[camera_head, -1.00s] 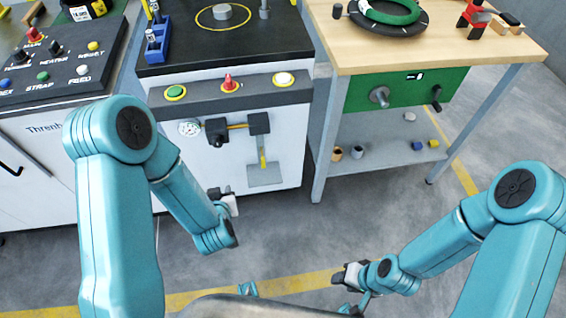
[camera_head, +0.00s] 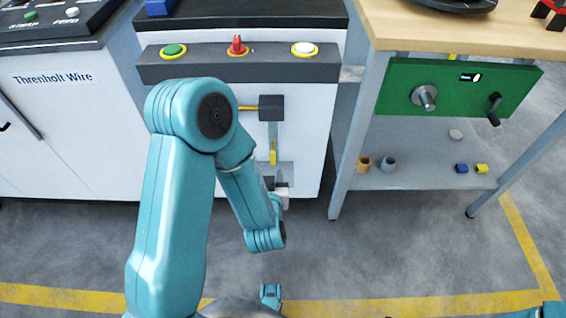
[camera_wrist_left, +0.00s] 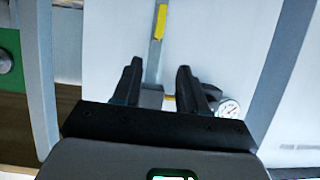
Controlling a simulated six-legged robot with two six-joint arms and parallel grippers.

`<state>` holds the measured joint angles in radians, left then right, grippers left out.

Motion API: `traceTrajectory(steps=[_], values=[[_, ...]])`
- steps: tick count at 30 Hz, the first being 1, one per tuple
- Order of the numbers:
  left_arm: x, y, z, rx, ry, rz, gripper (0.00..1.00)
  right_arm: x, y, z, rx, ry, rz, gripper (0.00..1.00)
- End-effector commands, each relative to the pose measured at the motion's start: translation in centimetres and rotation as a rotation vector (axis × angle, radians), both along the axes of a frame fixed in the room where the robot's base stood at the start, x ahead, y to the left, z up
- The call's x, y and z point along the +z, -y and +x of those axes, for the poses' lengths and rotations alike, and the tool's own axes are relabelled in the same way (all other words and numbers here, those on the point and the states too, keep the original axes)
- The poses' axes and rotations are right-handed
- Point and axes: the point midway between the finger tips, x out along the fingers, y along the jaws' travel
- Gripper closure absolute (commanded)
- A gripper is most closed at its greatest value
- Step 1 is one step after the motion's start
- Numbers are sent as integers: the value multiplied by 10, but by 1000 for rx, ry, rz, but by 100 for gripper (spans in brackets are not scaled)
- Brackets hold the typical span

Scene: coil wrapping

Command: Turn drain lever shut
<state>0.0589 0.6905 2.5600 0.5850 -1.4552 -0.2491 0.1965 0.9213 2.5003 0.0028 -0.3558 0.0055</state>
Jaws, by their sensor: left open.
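The machine front carries a dark block (camera_head: 271,108) with a short yellow bar (camera_head: 247,108) on its left. A grey strip with a yellow lower part (camera_head: 273,150) hangs below the block. I cannot tell for sure which part is the drain lever. My left gripper (camera_head: 280,188) is low in front of the machine, partly hidden by its own arm. My right gripper is out of view.
A round gauge (camera_wrist_left: 229,108) shows beside the jaws in the wrist view. Above are a green button (camera_head: 173,50), a red knob (camera_head: 237,46) and a white button (camera_head: 304,48). The workbench with its green panel (camera_head: 450,82) stands to the right. Floor in front is clear.

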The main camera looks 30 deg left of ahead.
Motion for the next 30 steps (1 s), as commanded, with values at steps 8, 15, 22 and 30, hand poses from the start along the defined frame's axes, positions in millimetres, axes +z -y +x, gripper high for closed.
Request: traceTrajectory(steps=[8,15,22,30], values=[[-29,0,3,-2,17,1,57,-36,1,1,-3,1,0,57],[-40,-12,23,0,20,1,57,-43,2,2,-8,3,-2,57],[-63,-38,69,-2,20,1,57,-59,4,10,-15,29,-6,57],[-84,-64,115,-6,19,0,57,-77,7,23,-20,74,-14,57]])
